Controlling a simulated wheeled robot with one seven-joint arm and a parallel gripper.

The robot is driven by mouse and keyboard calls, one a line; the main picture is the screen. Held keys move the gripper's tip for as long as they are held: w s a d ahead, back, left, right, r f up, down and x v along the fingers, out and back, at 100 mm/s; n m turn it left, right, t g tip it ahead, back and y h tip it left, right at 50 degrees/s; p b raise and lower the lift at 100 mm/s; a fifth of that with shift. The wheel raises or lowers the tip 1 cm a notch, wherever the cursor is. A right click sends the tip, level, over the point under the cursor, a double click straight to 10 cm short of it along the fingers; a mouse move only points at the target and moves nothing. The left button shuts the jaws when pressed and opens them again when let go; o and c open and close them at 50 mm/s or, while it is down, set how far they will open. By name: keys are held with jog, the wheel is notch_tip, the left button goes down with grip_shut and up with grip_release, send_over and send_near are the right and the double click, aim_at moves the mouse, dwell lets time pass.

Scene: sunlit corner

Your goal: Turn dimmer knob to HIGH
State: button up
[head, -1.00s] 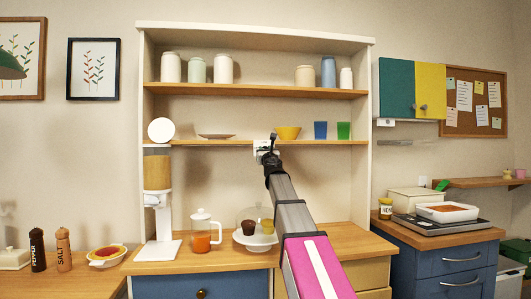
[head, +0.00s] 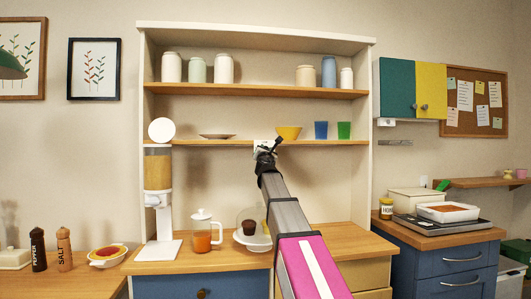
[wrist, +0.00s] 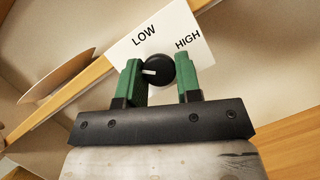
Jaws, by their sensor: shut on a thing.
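A white dimmer plate (wrist: 175,30) printed LOW on the left and HIGH on the right fills the upper middle of the wrist view. Its round black knob (wrist: 160,69) has a white pointer mark, which points left in the picture, on the LOW side and away from HIGH. My gripper (wrist: 158,66) has one green finger on each side of the knob and is shut on it. In the head view my gripper (head: 264,149) is at the middle shelf's front edge, where it mostly hides the plate and the knob.
On the shelf (head: 225,142) nearby stand a yellow bowl (head: 289,132), a blue cup (head: 321,130), a green cup (head: 344,130) and a plate (head: 217,136). Below are a dispenser (head: 158,195), a coffee press (head: 202,232) and a covered cake stand (head: 240,239), partly behind my arm.

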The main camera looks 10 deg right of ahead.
jog(key=shift+d+r+m+g+y, duration=0.25)
jog(key=shift+m+g, duration=1.15)
jog(key=shift+m, duration=3.15)
jog(key=shift+a+r+m+g+y, duration=0.3)
jog(key=shift+m+g, duration=1.1)
jog(key=shift+m, duration=3.1)
jog(key=shift+d+f+m+g+y, duration=0.3)
jog(key=shift+m+g, duration=1.1)
jog(key=shift+m, duration=3.15)
jog(key=shift+a+r, duration=0.15)
jog(key=shift+r, duration=0.1)
jog(key=o, duration=0.9)
jog(key=v, duration=1.1)
jog(key=shift+w, duration=0.1)
